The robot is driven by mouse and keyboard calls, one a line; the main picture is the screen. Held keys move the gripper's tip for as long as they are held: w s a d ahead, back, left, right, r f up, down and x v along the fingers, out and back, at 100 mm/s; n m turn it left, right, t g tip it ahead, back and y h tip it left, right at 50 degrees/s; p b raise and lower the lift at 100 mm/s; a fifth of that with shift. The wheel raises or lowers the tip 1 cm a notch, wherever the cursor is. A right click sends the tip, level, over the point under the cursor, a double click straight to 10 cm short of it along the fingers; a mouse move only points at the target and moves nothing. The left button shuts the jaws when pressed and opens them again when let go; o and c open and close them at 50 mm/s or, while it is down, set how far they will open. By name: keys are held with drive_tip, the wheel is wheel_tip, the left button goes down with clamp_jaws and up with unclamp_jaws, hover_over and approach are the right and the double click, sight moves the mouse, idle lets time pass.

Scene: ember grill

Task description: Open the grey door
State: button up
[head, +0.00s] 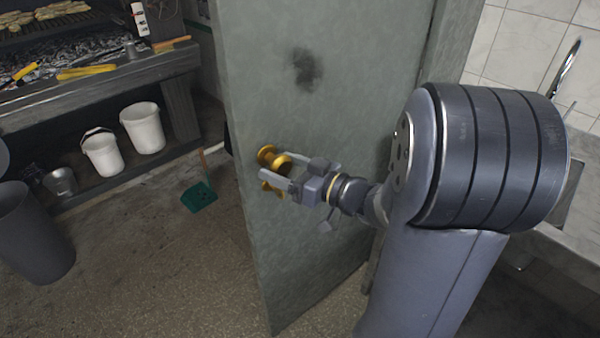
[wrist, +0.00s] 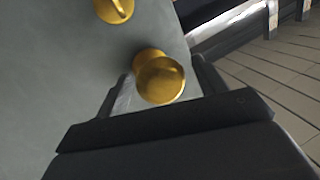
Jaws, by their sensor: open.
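The grey door (head: 330,85) stands swung partly open in the head view, with a dark smudge on its upper face. A brass knob (wrist: 161,80) sits near its free edge. In the wrist view the knob lies between the two fingers of my gripper (wrist: 160,88), which are apart. A second brass fitting (wrist: 115,10) shows on the door above the knob in that view. In the head view my gripper (head: 272,164) reaches the knob from the right, its fingers on either side of the brass. I cannot tell whether either finger touches it.
Beyond the door's free edge is a grill bench (head: 100,85) with embers. White buckets (head: 143,128) stand on its lower shelf. A green dustpan (head: 199,196) lies on the floor, and a grey bin (head: 35,232) stands far left.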

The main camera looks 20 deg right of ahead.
drive_tip(key=v, duration=1)
drive_tip(key=shift+s+d, duration=0.15)
drive_tip(key=shift+d, duration=0.05)
idle(0.3)
drive_tip(key=shift+x, duration=5.45)
